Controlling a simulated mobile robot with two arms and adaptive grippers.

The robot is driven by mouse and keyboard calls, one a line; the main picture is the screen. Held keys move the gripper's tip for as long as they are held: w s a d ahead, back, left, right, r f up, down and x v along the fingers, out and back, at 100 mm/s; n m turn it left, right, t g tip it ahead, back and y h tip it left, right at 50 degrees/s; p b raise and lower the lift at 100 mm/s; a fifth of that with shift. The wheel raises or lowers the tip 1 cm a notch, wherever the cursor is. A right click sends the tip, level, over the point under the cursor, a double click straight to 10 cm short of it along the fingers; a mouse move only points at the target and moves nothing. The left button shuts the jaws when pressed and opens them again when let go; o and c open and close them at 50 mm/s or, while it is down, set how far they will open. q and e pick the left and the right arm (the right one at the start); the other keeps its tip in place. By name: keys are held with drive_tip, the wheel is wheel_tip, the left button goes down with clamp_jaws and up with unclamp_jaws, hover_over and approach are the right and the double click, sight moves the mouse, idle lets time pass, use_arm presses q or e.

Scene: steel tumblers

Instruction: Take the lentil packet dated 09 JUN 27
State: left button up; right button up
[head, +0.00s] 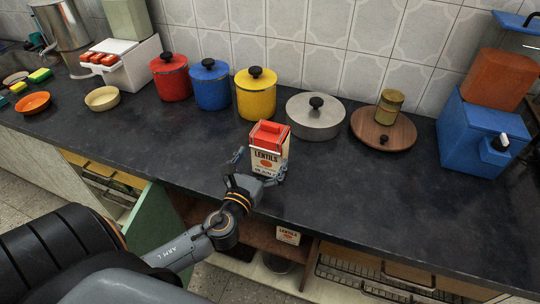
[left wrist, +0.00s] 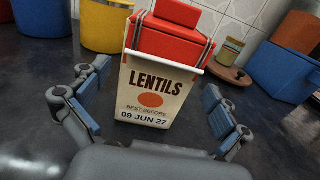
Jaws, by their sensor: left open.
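A lentil packet (head: 269,150) with a cream front and red top stands upright on the dark counter in the head view. In the left wrist view the packet (left wrist: 152,90) reads LENTILS, best before 09 JUN 27. My left gripper (head: 260,168) is open, with its fingers (left wrist: 155,115) to either side of the packet's front, apart from it in the left wrist view. A second lentil packet (head: 288,236) sits in the open cupboard below the counter; its date is too small to read. My right gripper is not in view.
Red (head: 170,77), blue (head: 210,85) and yellow (head: 256,94) canisters stand behind the packet. A steel pot (head: 316,120) and a wooden board (head: 401,133) with a tin are to the right. A green cupboard door (head: 150,235) hangs open below.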

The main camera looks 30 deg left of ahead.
sight(266, 153)
use_arm(q)
drive_tip(key=x, duration=0.5)
drive_tip(key=shift+f+p, duration=0.1)
drive_tip(key=shift+p, duration=0.3)
drive_tip(key=c, duration=1.3)
